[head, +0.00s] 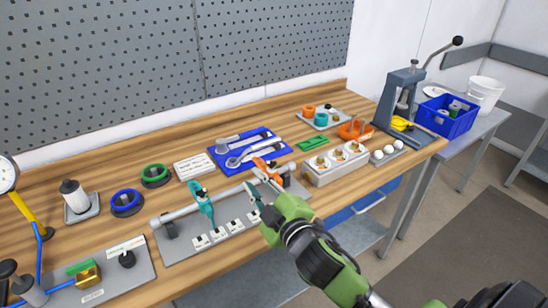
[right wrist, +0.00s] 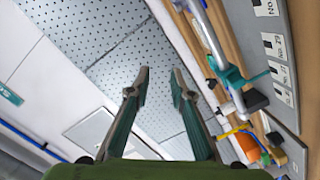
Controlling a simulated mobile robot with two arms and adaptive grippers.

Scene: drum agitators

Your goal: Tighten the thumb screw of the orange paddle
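The orange paddle (head: 270,168) sits on a horizontal metal rod on the grey plate (head: 180,248), right of the teal paddle (head: 202,203). Its thumb screw cannot be made out. My right gripper (head: 256,181) is at the near side of the orange paddle, its fingers partly covering it; I cannot tell whether they touch. The right wrist view shows this gripper (right wrist: 160,73) open, with nothing between its fingers. The teal paddle (right wrist: 230,77) also shows there, right of the fingers. My left gripper is not in view.
White label cards lie along the plate's front. A light block with round sockets (head: 318,178) stands to the right, near a lever press (head: 398,95). A perforated wall panel (head: 150,60) backs the bench.

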